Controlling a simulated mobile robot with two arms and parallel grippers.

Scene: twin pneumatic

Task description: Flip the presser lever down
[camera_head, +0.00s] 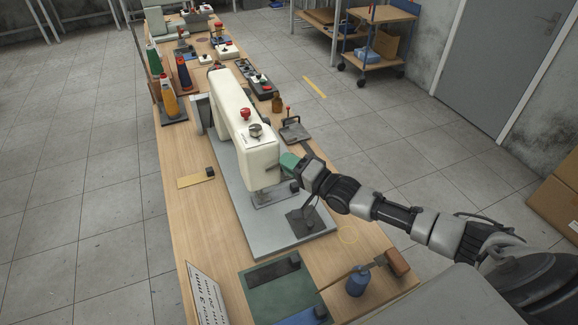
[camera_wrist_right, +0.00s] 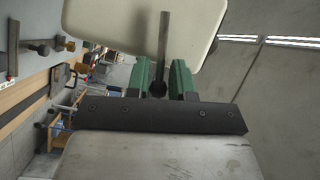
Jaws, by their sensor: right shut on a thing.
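The white sewing machine (camera_head: 232,100) stands on a grey base plate on the bench. My right gripper (camera_head: 289,162) is at its near head end, on the right side. In the right wrist view, the green fingers of the right gripper (camera_wrist_right: 161,68) are on both sides of the dark presser lever (camera_wrist_right: 164,38), shut on it near its round knob (camera_wrist_right: 157,89). The lever runs as a straight rod across the white housing (camera_wrist_right: 100,22). My left gripper is not in view.
A green mat (camera_head: 262,289) and a printed card (camera_head: 206,296) are at the front. Thread cones (camera_head: 169,97) stand at the left edge.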

